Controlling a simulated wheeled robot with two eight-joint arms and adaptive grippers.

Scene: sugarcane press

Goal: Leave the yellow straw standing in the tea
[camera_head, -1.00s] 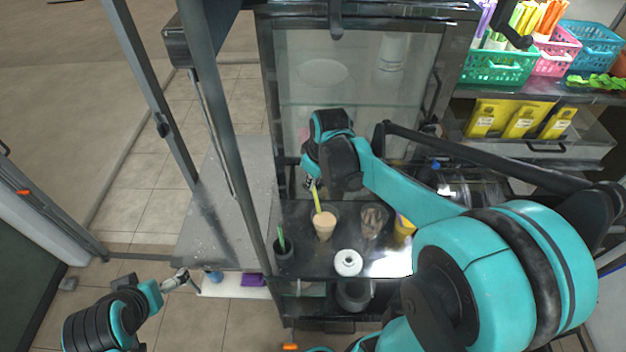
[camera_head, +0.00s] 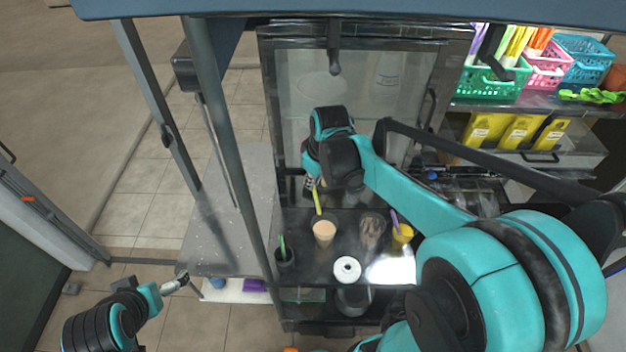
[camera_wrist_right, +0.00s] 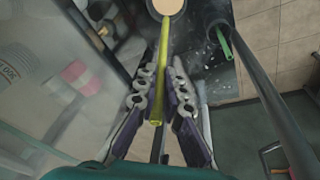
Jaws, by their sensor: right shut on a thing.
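The yellow straw (camera_head: 318,201) is held by my right gripper (camera_head: 310,183) at the back of the dark counter. In the right wrist view the straw (camera_wrist_right: 163,60) runs between the two shut fingers (camera_wrist_right: 162,78), its far end pointing at the cup. The cup of tan tea (camera_head: 323,232) stands upright on the counter, in front of the gripper. The tea (camera_wrist_right: 168,6) is cut off at the top of the wrist view. The straw's lower end shows by the cup's back rim; its height above the rim is unclear. My left gripper (camera_head: 180,282) is at lower left, away from the cup.
A dark cup with a green straw (camera_head: 284,256) stands left of the tea. A glass (camera_head: 372,230), a yellow cup with a purple straw (camera_head: 402,236) and a white round item (camera_head: 347,268) are close by. A post (camera_head: 232,150) rises at left.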

